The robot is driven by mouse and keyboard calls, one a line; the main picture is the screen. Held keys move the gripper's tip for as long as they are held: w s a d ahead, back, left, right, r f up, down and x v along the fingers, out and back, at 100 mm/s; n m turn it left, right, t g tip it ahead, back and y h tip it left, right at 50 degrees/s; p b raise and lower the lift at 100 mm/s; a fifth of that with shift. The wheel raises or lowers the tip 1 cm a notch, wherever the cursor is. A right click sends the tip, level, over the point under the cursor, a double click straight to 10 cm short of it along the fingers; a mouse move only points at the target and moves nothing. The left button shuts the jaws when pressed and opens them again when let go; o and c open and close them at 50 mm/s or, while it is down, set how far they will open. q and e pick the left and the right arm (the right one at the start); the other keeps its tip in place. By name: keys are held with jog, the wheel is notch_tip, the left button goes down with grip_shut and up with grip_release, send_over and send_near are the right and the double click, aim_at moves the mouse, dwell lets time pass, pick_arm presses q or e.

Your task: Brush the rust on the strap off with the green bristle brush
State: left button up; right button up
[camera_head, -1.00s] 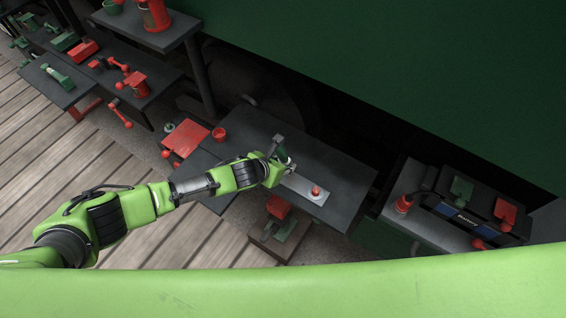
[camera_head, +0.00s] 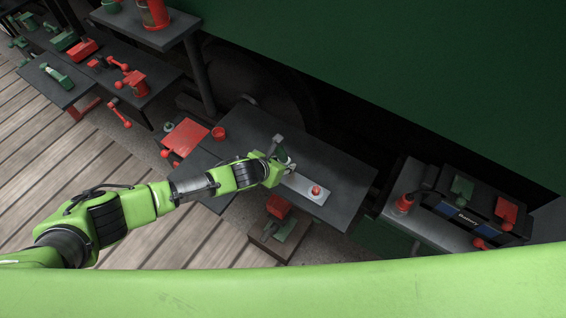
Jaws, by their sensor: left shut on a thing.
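A light grey metal strap (camera_head: 305,188) lies flat on a dark table (camera_head: 342,180), with a small red knob (camera_head: 316,190) on its right part. My left gripper (camera_head: 281,163) is over the strap's left end and hides it. It is shut on the green bristle brush (camera_head: 280,150), which is mostly hidden by the fingers. I cannot tell whether the bristles touch the strap, and rust is too small to make out. My right gripper is not in view.
A red cup (camera_head: 218,133) and a red plate-like tool (camera_head: 186,138) are left of the strap. A battery (camera_head: 466,217) with red and green parts stands on a bench at right. A red and green vise-like tool (camera_head: 279,222) sits below the table. Dark green bodywork (camera_head: 400,60) overhangs behind.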

pick_arm(q)
jog(key=shift+f, duration=0.2)
jog(key=shift+s+a+r+p, duration=0.2)
jog(key=shift+s+a+p, duration=0.2)
jog(key=shift+s+p, duration=0.2)
jog(key=shift+s+a+f+p, duration=0.2)
jog(key=shift+s+a+p, duration=0.25)
jog(key=shift+s+a, duration=0.25)
jog(key=shift+s+a+p, duration=0.45)
jog(key=shift+s+p, duration=0.1)
jog(key=shift+s, duration=0.1)
jog(key=shift+s+a+p, duration=0.4)
jog(key=shift+s+p, duration=0.1)
jog(key=shift+s, duration=0.15)
jog(key=shift+f, duration=0.3)
jog(key=shift+w+d+r, duration=0.1)
jog(key=shift+d, duration=0.05)
